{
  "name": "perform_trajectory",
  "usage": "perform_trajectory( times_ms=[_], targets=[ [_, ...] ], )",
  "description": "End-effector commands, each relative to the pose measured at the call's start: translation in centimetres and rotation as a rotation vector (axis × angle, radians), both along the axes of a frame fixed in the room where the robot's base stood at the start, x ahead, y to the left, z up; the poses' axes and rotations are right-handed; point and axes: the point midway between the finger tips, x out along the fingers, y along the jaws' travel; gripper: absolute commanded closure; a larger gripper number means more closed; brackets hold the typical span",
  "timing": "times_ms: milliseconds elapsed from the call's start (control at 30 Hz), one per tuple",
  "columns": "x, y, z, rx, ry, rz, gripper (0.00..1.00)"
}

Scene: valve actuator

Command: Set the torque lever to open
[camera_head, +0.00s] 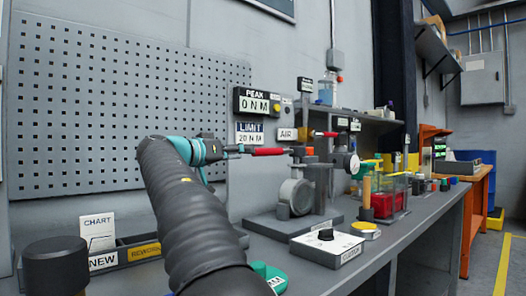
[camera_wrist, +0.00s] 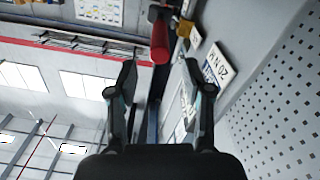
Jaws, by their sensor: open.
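The torque lever's red grip (camera_head: 269,152) stands out level to the left of the grey valve (camera_head: 297,194) in the head view. In the wrist view the red grip (camera_wrist: 160,42) shows end-on at the top, just ahead of the fingertips and roughly in line with the gap. My gripper (camera_wrist: 160,70) is open with nothing between its fingers. I cannot tell the exact distance between the fingertips and the grip.
A PEAK display (camera_head: 256,103) reading 0 NM and a 20 NM LIMIT label (camera_head: 250,132) are on the wall behind. A pegboard (camera_head: 110,110) fills the left. A knob box (camera_head: 326,247) and a red bin (camera_head: 385,205) stand on the bench.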

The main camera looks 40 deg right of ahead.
Motion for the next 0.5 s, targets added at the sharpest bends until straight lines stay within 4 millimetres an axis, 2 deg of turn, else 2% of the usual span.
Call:
perform_trajectory(
  times_ms=[33, 300, 500],
  targets=[
    [0.0, -1.1, 0.1, 0.0, 0.0, -0.004, 0.5],
    [0.5, -5.8, 0.1, 0.0, 0.001, 0.0, 0.5],
    [0.7, -8.0, 0.1, -0.001, 0.001, 0.002, 0.5]
  ],
)
